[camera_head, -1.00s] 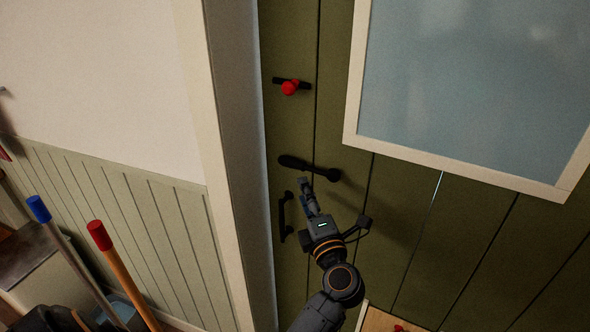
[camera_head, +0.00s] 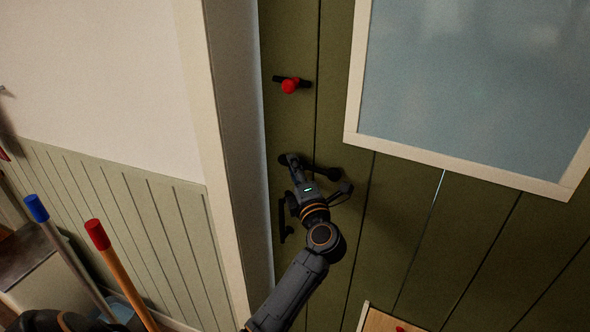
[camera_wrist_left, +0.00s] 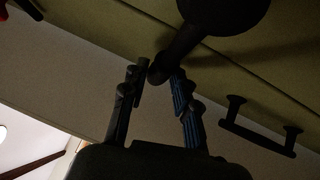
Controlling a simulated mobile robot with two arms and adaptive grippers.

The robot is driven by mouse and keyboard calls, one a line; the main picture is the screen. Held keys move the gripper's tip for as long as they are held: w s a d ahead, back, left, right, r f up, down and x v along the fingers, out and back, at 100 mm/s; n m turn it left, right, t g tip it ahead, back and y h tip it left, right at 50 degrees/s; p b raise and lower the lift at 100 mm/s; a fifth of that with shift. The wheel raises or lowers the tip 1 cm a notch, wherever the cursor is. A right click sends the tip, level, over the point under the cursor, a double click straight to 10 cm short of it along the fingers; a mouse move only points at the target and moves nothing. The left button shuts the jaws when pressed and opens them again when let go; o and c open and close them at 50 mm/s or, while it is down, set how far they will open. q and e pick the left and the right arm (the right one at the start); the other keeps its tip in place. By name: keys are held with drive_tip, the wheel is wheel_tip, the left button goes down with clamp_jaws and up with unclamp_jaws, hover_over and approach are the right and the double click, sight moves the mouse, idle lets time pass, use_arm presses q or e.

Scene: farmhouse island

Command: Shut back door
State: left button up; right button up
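The back door is green, planked and has a pale-framed frosted window; its planks (camera_head: 400,230) fill the right of the head view. I cannot tell whether its left edge is flush with the frame. A black lever handle (camera_head: 328,172) sits near that edge and shows in the wrist view (camera_wrist_left: 185,45). My left gripper (camera_head: 290,160) is at the lever's left end, partly hiding it. In the wrist view its fingers (camera_wrist_left: 157,85) are apart, with the lever's end between or just beyond their tips; contact is unclear.
A red knob (camera_head: 290,86) is above the lever and a black pull handle (camera_head: 282,222) below it. The white door frame (camera_head: 215,150) stands left. A blue-tipped pole (camera_head: 37,208) and a red-tipped pole (camera_head: 97,235) lean at lower left.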

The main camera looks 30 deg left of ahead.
use_arm(q)
clamp_jaws()
drive_tip(key=shift+r, duration=0.15)
drive_tip(key=shift+d+r+m+t+p, duration=0.15)
drive_tip(key=shift+d+r+m+t, duration=0.1)
drive_tip(key=shift+r+m+t, duration=0.9)
drive_tip(key=shift+d+r+m+t+p, duration=0.1)
drive_tip(key=shift+d+r+m+t, duration=0.15)
drive_tip(key=shift+r+m+t, duration=0.7)
drive_tip(key=shift+d+r+m+t+p, duration=0.2)
drive_tip(key=shift+r+m+t, duration=0.3)
drive_tip(key=shift+m+t, duration=1)
drive_tip(key=shift+d+m+g, duration=0.1)
drive_tip(key=shift+m+g, duration=0.3)
